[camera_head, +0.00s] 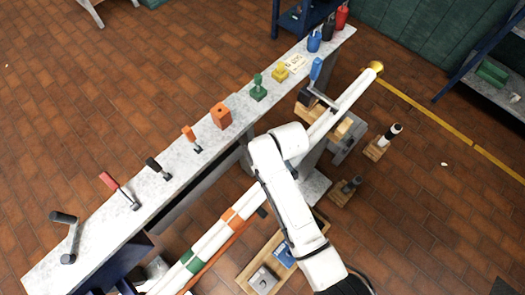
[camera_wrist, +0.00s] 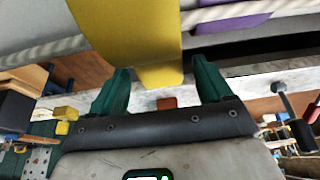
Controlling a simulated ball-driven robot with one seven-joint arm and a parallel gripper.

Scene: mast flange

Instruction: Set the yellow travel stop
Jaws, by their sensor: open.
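In the wrist view a large yellow piece (camera_wrist: 130,30), likely the yellow travel stop, lies against a long white mast (camera_wrist: 225,18). Its lower end reaches down between the two green fingertips of my gripper (camera_wrist: 162,85). The fingers are apart, one on each side of it; whether they touch it I cannot tell. In the head view the white mast (camera_head: 348,98) runs diagonally beside the bench, and my arm covers its middle. The gripper and this yellow piece are hidden there.
The long bench (camera_head: 175,165) holds several levers and blocks, including a red lever (camera_head: 119,190), an orange block (camera_head: 221,115) and a yellow block (camera_head: 280,73). A purple band (camera_wrist: 235,18) is on the mast. A wooden tray (camera_head: 258,262) lies below.

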